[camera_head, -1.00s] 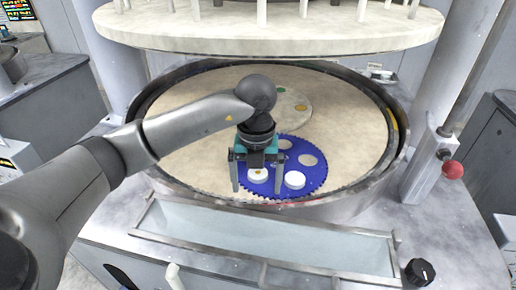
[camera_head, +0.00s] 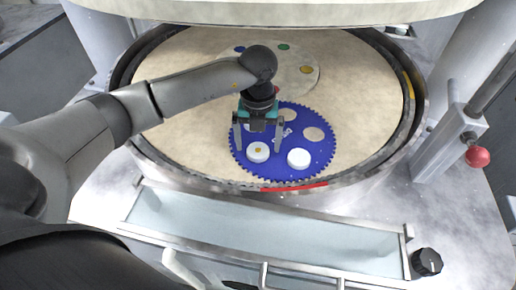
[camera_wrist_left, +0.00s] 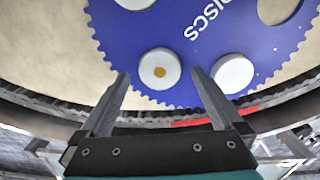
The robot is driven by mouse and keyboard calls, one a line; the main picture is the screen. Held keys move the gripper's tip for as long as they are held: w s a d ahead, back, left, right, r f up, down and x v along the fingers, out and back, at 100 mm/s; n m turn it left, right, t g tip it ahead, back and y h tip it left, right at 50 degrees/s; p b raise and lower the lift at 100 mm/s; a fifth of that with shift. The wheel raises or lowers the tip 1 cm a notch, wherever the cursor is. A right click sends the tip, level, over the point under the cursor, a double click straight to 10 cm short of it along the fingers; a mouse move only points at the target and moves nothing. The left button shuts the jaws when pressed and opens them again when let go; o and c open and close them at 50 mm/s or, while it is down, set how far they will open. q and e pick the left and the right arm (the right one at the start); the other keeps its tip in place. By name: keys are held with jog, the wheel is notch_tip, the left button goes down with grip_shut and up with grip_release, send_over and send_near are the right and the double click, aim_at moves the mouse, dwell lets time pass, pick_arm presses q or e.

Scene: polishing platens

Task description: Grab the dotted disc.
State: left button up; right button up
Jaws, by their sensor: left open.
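The dotted disc (camera_head: 258,153) is white with an orange-yellow dot and sits in a hole near the front left of the blue toothed carrier (camera_head: 320,146). In the left wrist view the dotted disc (camera_wrist_left: 152,82) shows between and just beyond the fingertips. My left gripper (camera_head: 257,147) is open and empty, pointing down, its fingers on either side of the disc in the head view. I cannot tell its exact height above the disc. A plain white disc (camera_head: 298,158) sits to the right in the same carrier. My right gripper is out of view.
The carrier lies on a beige platen (camera_head: 365,110) inside a raised metal rim (camera_head: 417,110). Behind it lies a pale round plate with coloured dots (camera_head: 300,57). A trough (camera_head: 270,230) runs in front. A large upper plate (camera_head: 280,8) hangs overhead. A red knob (camera_head: 477,157) stands right.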

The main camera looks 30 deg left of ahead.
aim_at(258, 153)
pick_arm(q)
jog(key=shift+s+f, duration=0.1)
jog(key=shift+f, duration=0.8)
jog(key=shift+c, duration=0.2)
jog(key=shift+s+d+f, duration=0.1)
jog(key=shift+f, duration=0.05)
jog(key=c, duration=1.4)
jog(key=shift+c, duration=0.2)
